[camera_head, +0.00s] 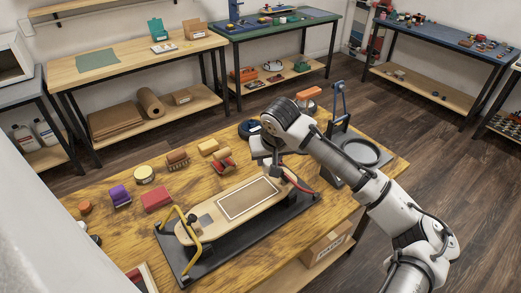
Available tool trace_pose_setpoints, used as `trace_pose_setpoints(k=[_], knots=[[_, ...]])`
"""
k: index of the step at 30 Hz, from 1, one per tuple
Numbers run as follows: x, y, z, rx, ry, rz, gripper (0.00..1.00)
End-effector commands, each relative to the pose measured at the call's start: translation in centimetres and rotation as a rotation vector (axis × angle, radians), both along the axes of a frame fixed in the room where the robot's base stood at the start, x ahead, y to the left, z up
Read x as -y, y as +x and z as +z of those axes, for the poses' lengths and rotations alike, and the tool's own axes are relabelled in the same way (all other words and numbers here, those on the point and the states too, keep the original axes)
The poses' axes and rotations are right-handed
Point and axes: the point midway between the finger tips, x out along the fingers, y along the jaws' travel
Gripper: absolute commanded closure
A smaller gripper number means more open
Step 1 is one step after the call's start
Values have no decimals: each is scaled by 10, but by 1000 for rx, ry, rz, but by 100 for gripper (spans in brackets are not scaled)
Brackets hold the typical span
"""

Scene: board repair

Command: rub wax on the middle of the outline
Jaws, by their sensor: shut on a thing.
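The outline (222,208) is a pale rectangle on the middle of a light wooden skateboard deck (191,231). The deck lies on a black base (180,262), with a yellow clamp bar (199,243) over its near left end. My gripper (277,173) points down over the deck's far right end, at the outline's upper right corner. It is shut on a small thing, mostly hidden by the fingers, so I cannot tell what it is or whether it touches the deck. No piece of wax can be surely told apart.
Along the bench's back left are a purple item (120,195), a red block (156,199), a round yellow tin (144,174), a brush (177,160) and a tan block (208,147). A black stand (340,115) and a dark ring (362,152) are at right. Bare wood shows front left.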

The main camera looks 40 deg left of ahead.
Motion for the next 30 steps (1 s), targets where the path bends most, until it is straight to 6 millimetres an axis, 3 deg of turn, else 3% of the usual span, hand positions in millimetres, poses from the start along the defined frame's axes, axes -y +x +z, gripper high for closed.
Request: trace_pose_setpoints(k=[8, 24, 30], knots=[[0, 0, -6, 1, -1, 0, 91], [0, 0, -56, 1, 0, 0, 91], [0, 0, -61, 1, -1, 0, 91]])
